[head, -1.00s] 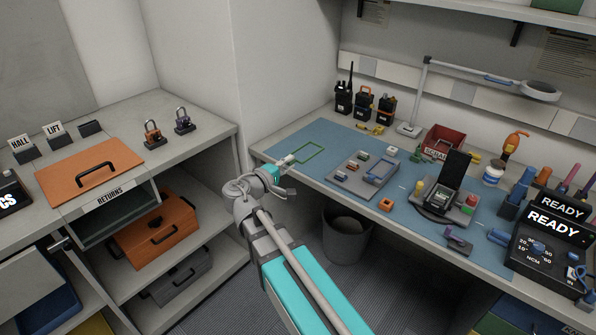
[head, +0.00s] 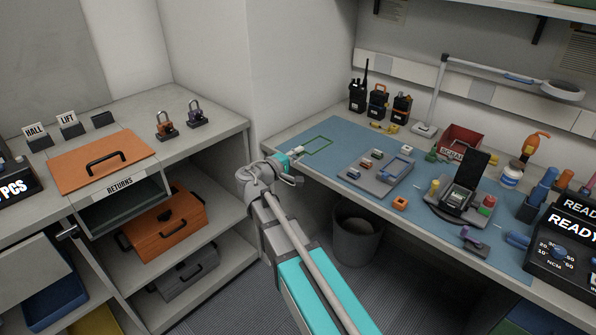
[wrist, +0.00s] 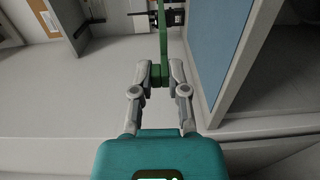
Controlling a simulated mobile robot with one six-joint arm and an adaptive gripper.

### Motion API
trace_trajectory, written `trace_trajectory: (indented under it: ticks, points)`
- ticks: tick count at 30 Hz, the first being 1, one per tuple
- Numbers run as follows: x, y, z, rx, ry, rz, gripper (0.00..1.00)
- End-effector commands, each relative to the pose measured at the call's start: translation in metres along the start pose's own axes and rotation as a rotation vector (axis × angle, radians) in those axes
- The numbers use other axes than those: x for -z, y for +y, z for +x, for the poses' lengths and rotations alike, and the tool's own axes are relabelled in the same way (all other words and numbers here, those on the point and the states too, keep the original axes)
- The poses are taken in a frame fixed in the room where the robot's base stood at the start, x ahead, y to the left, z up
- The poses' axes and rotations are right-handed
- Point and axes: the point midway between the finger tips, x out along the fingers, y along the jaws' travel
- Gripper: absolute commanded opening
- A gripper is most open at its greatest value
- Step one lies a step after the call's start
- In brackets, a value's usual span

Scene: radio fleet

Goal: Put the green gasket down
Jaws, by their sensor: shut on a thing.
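The green gasket (head: 325,147) is a thin rectangular frame. In the head view it shows against the far left part of the blue mat (head: 345,131). My gripper (head: 298,152) is shut on its near left end. In the wrist view the gasket (wrist: 163,42) is seen nearly edge-on, running up from between the fingertips (wrist: 160,75). The blue mat (wrist: 227,50) is to the right there. I cannot tell how high the gasket is above the bench, and no contact with the mat is visible.
On the mat are a grey tray (head: 397,183) with small parts and an orange square piece (head: 400,202). Several radios (head: 378,102) stand at the back. A bin (head: 357,238) is below the bench. A shelf unit with an orange panel (head: 75,168) stands left.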

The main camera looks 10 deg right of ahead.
Motion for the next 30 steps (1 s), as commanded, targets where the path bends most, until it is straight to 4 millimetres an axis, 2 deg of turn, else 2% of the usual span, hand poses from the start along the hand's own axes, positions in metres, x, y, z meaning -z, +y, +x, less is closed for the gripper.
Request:
trace_trajectory:
  ticks: [1, 4, 16, 21, 30]
  points:
    - [0.011, -0.008, 0.008, 0.0, -0.001, 0.0, 0.0]
    - [0.025, -0.016, 0.019, 0.0, -0.001, 0.0, 0.0]
    - [0.046, -0.053, 0.037, 0.0, 0.001, 0.0, 0.0]
    - [0.051, -0.06, 0.042, 0.0, 0.001, 0.0, 0.0]
    - [0.052, -0.06, 0.042, 0.0, 0.001, 0.0, 0.0]
